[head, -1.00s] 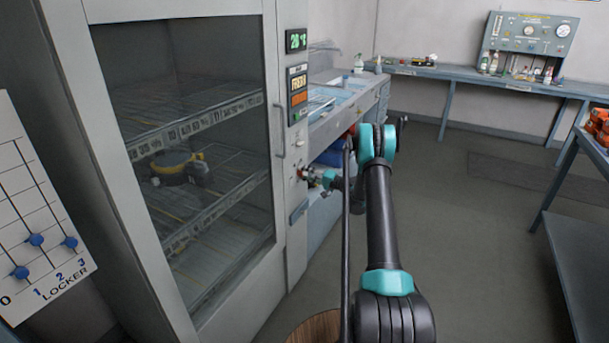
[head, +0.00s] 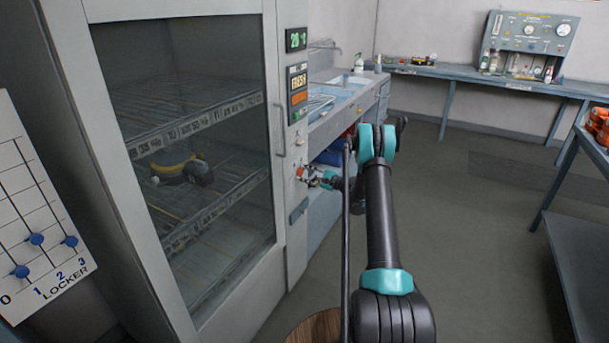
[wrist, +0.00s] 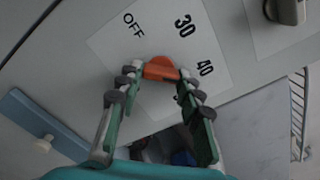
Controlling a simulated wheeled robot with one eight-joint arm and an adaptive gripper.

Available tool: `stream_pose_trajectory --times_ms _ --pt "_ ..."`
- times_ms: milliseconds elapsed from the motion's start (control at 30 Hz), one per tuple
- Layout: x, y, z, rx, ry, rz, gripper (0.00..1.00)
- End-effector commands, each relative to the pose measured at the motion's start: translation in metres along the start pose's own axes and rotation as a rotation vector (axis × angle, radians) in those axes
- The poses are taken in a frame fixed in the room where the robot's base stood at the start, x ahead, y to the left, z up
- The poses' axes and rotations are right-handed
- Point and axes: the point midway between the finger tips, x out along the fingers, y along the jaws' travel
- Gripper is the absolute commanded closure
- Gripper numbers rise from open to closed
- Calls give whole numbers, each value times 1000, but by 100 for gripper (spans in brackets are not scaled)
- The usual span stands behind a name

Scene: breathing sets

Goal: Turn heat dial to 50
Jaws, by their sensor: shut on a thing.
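The heat dial is an orange-red knob (wrist: 161,68) on a white plate (wrist: 213,37) marked OFF, 30 and 40 in the wrist view. No 50 mark shows there; the gripper covers part of the plate. My gripper (wrist: 160,76) is shut on the knob, one finger on each side. In the head view my gripper (head: 313,180) is at the cabinet's right-hand front panel, where the knob (head: 301,173) shows small. A green display (head: 296,40) above it appears to read 20 °C.
The cabinet's glass door (head: 180,130) is closed, with wire racks and a yellow-black item inside. A door handle (head: 279,130) stands beside the panel. A sink counter (head: 345,100) lies behind. Open floor (head: 470,250) is on the right.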

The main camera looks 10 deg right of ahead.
Motion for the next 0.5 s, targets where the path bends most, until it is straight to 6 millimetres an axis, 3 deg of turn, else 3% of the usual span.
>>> stream_pose_trajectory --times_ms 500 --pt "-1 3 -1 482 3 -1 93"
